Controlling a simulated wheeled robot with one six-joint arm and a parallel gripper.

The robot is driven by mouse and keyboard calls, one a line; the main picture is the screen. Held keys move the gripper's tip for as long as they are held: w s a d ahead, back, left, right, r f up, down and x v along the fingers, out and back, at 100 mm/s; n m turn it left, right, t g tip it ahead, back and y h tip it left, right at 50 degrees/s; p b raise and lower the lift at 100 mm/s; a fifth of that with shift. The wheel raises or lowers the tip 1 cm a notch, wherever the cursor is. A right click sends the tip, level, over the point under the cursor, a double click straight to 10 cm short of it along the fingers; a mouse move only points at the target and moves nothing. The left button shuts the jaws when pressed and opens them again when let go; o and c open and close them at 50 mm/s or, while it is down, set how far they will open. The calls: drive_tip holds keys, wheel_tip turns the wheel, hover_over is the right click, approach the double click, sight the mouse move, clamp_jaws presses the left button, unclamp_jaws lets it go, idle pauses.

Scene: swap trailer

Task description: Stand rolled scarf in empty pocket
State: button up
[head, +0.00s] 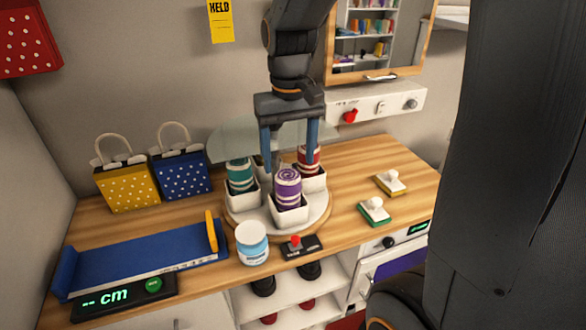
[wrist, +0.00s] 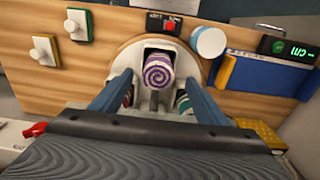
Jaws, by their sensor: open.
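A purple rolled scarf (head: 287,184) with a spiral end stands upright in the front white pocket (head: 290,216) of a round turntable (head: 250,222). A teal rolled scarf (head: 241,175) stands in the left pocket and a red one (head: 309,158) in the right pocket. A pocket at the back is mostly hidden behind my gripper, and I cannot tell whether it is empty. My gripper (head: 290,165) is open and empty, pointing down over the turntable behind the purple scarf. In the wrist view the purple scarf (wrist: 158,73) shows between the fingers (wrist: 158,84), not gripped.
A translucent panel (head: 228,143) stands behind the turntable. A white-blue jar (head: 252,243) and a red-knobbed switch (head: 295,243) sit in front. A blue measuring tray (head: 135,262) and two gift bags (head: 127,187) are left; two stamps (head: 375,212) are right. A mirror hangs behind.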

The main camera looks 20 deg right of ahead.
sight(288, 195)
drive_tip(key=s+f+t, duration=0.1)
drive_tip(key=s+f, duration=0.6)
drive_tip(key=s, duration=0.1)
drive_tip(key=shift+f, duration=0.25)
